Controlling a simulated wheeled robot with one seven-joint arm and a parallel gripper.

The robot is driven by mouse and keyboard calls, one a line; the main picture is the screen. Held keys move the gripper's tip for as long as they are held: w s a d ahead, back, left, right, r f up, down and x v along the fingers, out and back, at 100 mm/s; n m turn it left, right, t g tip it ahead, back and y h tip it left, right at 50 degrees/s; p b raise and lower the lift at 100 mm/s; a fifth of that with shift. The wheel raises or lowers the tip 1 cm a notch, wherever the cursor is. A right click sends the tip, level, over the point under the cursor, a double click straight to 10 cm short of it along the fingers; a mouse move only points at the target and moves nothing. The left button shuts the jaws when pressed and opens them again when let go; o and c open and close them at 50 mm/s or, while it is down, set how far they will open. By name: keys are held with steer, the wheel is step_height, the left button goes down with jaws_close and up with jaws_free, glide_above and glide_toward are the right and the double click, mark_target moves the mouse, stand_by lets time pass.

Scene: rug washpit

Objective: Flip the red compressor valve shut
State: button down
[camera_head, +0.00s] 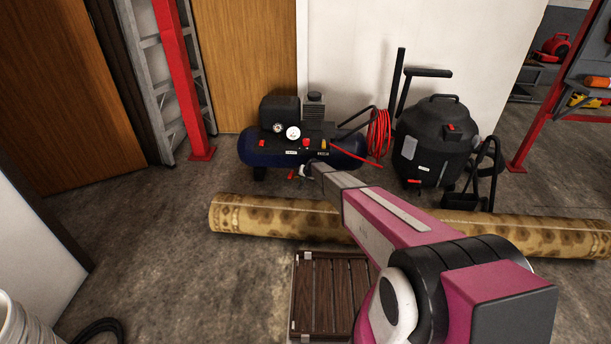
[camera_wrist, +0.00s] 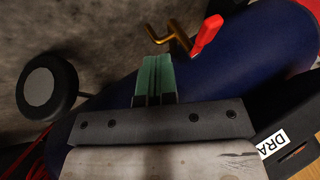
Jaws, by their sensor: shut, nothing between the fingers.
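The compressor has a dark blue tank (camera_head: 252,152) with a black motor and gauges on top, and stands by the back wall. Its red valve lever (camera_wrist: 207,36) sticks out beside a bent brass fitting (camera_wrist: 168,38) in the wrist view. A small red part that looks like the lever shows in the head view (camera_head: 291,174), low in front of the tank. My gripper (camera_wrist: 153,62) has its green fingers shut and empty, close to the tank. The fingertips lie left of and below the lever in the wrist picture, apparently apart from it. Depth is hard to judge.
A rolled patterned rug (camera_head: 270,215) lies across the floor beneath my arm, before the compressor. A black shop vacuum (camera_head: 437,140) and coiled red hose (camera_head: 380,132) stand right of it. A slatted wooden pallet (camera_head: 325,290) is nearer. A red post (camera_head: 178,80) stands left.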

mark_target(291, 174)
steer(key=a, duration=0.1)
steer(key=w+a, duration=0.1)
steer(key=a, duration=0.1)
steer(key=a+f, duration=0.1)
steer(key=shift+w+a+f, duration=0.1)
steer(key=shift+w+a, duration=0.2)
steer(key=shift+a, duration=0.1)
